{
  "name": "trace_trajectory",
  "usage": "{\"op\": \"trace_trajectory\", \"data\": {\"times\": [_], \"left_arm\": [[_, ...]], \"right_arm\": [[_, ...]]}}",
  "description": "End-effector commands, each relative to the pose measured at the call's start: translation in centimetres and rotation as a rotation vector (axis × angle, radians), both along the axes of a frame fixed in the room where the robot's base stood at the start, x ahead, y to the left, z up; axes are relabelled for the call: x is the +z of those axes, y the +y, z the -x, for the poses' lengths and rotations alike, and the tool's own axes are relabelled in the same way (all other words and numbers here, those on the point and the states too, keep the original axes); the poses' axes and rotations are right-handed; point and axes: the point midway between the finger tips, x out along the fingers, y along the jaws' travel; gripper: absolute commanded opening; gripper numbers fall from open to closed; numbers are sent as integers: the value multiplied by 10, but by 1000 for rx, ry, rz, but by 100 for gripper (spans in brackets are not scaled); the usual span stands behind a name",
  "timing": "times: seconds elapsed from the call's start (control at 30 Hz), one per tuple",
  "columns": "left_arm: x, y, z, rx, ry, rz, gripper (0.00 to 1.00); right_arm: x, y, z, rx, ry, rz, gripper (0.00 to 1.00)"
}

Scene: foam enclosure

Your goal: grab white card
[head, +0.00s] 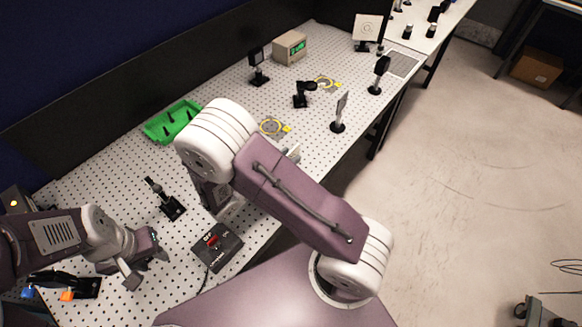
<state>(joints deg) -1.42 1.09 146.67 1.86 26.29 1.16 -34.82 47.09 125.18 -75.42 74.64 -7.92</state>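A white square card (367,28) with a faint round mark stands upright on a black base at the far end of the pegboard table. A second thin, pale upright plate (342,104) stands on a post near the table's right edge; I cannot tell whether it is a card. My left gripper (146,268) is low over the near left of the table, fingers apart and empty, far from both. My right gripper (222,204) is partly hidden under its own arm, left of and nearer than the pale plate; its fingers cannot be made out clearly.
A green tray (172,121), a meter box (290,47), black optic mounts (258,68) and yellow rings (272,127) stand on the white perforated table (215,95). A black control box (217,247) lies near the front edge. A dark wall runs along the left; open floor lies right.

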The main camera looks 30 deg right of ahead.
Motion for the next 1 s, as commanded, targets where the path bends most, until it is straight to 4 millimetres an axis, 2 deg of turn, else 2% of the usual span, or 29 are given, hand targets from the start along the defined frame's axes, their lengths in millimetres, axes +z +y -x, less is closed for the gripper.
{"op": "trace_trajectory", "data": {"times": [0.1,0.33,0.37,0.47,1.0], "left_arm": [[4,0,0,0,0,0,36],[3,0,0,0,0,0,36],[3,0,0,0,0,0,36],[3,0,0,0,0,0,36],[3,0,0,0,0,0,36]], "right_arm": [[-3,-14,-5,-3,1,0,31],[-6,-17,-7,1,-1,-1,31],[-6,-17,-7,1,-1,-1,28],[-6,-16,-7,1,-1,-1,0],[-5,-16,-7,1,-1,0,0]]}}
